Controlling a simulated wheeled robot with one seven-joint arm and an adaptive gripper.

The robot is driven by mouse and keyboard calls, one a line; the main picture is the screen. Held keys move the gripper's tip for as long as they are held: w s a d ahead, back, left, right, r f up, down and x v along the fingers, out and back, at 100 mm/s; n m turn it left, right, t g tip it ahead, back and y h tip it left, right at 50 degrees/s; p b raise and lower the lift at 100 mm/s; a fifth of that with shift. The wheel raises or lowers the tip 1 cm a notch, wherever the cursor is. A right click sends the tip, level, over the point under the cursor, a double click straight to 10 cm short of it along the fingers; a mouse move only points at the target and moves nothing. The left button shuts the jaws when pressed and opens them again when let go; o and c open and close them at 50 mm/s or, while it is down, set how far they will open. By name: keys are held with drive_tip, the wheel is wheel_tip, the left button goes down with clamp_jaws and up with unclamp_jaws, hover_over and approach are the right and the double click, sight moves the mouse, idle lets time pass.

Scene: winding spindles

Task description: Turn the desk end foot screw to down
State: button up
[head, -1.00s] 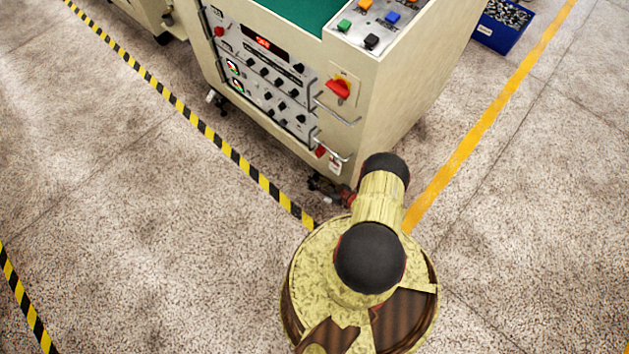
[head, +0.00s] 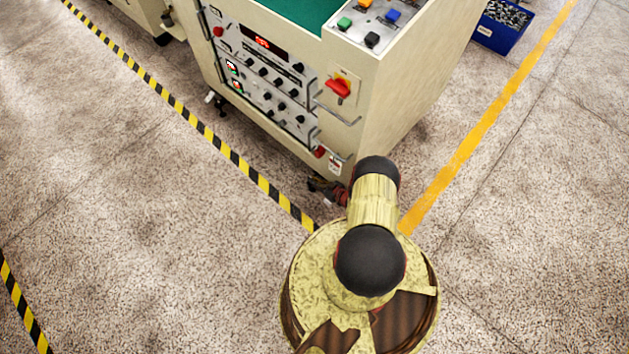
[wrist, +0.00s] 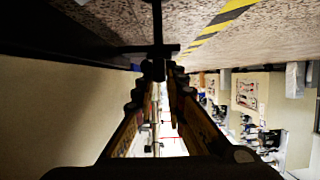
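The desk is the cream cabinet (head: 400,110) with a front control panel. At its near bottom corner, a dark foot assembly (head: 322,186) shows small and partly covered in the head view. My gripper (head: 338,195) is at that corner, mostly hidden by my arm. In the wrist view the scene is upside down. A black foot screw (wrist: 158,50) with a thin stem and a crossbar stands straight ahead of my gripper (wrist: 163,76). The two fingers are apart, with a bright gap between them. The screw's dark end is at the fingertips, nearer the left finger; contact is unclear.
A red-yellow switch (head: 339,87) and metal handles stick out from the cabinet front above the foot. A black-yellow floor stripe (head: 240,163) and a yellow line (head: 480,130) run beside it. A blue bin (head: 500,27) stands behind. The floor at right is clear.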

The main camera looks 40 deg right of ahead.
clamp_jaws()
drive_tip(key=shift+a+h, duration=0.15)
drive_tip(key=shift+h, duration=0.15)
drive_tip(key=shift+m, duration=0.4)
drive_tip(key=m+h, duration=0.2)
drive_tip(key=m+g+h, duration=0.1)
drive_tip(key=m+h, duration=0.1)
drive_tip(key=h, duration=0.1)
drive_tip(key=a+m+g+h, duration=0.1)
drive_tip(key=m+h, duration=0.1)
drive_tip(key=shift+w+a+m+h, duration=0.1)
drive_tip(key=shift+w+m+h, duration=0.1)
drive_tip(key=shift+m+h, duration=0.1)
drive_tip(key=m+g+h, duration=0.1)
drive_tip(key=m, duration=0.1)
drive_tip(key=m+g+h, duration=0.3)
drive_tip(key=g, duration=0.1)
drive_tip(key=shift+w+a+m+h, duration=0.15)
drive_tip(key=shift+w+m+h, duration=0.15)
drive_tip(key=shift+w+m, duration=0.1)
drive_tip(key=shift+w+m+g+h, duration=0.1)
drive_tip(key=shift+m+g+h, duration=0.6)
drive_tip(key=shift+m+g, duration=1.2)
drive_tip(key=shift+g, duration=0.4)
drive_tip(key=o, duration=0.5)
unclamp_jaws()
